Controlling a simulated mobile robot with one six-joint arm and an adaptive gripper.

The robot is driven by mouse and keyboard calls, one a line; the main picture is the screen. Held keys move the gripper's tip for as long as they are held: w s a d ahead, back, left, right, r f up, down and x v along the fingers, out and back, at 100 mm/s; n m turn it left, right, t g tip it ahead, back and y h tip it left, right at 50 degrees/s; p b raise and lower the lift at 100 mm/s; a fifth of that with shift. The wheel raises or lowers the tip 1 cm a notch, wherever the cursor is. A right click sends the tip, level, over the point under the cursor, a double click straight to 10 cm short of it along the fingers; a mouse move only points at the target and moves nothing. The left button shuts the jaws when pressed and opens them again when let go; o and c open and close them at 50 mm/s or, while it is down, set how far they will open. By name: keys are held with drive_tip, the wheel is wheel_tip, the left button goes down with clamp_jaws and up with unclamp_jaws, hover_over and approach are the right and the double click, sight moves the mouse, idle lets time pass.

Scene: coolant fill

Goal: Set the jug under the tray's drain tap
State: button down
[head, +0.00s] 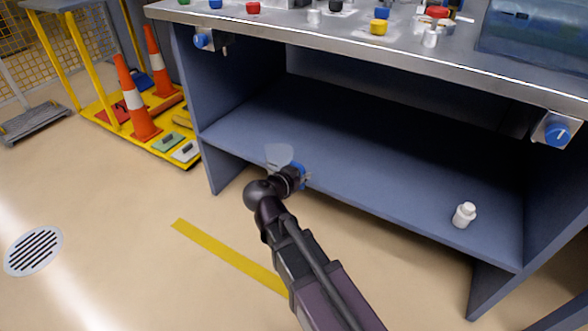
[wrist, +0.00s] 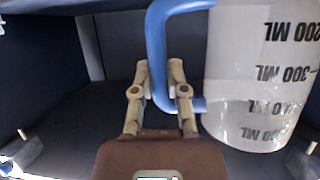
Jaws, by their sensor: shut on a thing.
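The jug (head: 279,153) is clear with a blue handle, partly hidden behind my wrist in the head view. It shows at the lower shelf's front edge, left of the bench's middle. In the wrist view the jug (wrist: 262,75) has black ML marks, upside down in the picture. My gripper (wrist: 160,72) is shut on its blue handle (wrist: 156,45); in the head view my gripper (head: 297,173) mostly hides the handle. Two blue-knobbed fittings hang under the worktop, one left (head: 203,40) and one right (head: 557,131). I cannot tell which is the tray's drain tap.
The lower shelf (head: 370,165) is mostly bare, with a white bottle (head: 464,215) at its right. Side panels and the worktop (head: 400,55) enclose it. Cones (head: 135,100) stand on a yellow platform at left. The floor in front is clear.

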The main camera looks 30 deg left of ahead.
wheel_tip(320, 180, up, 12)
drive_tip(key=p, duration=1.2)
drive_tip(key=shift+r, duration=0.25)
drive_tip(key=shift+s, duration=0.15)
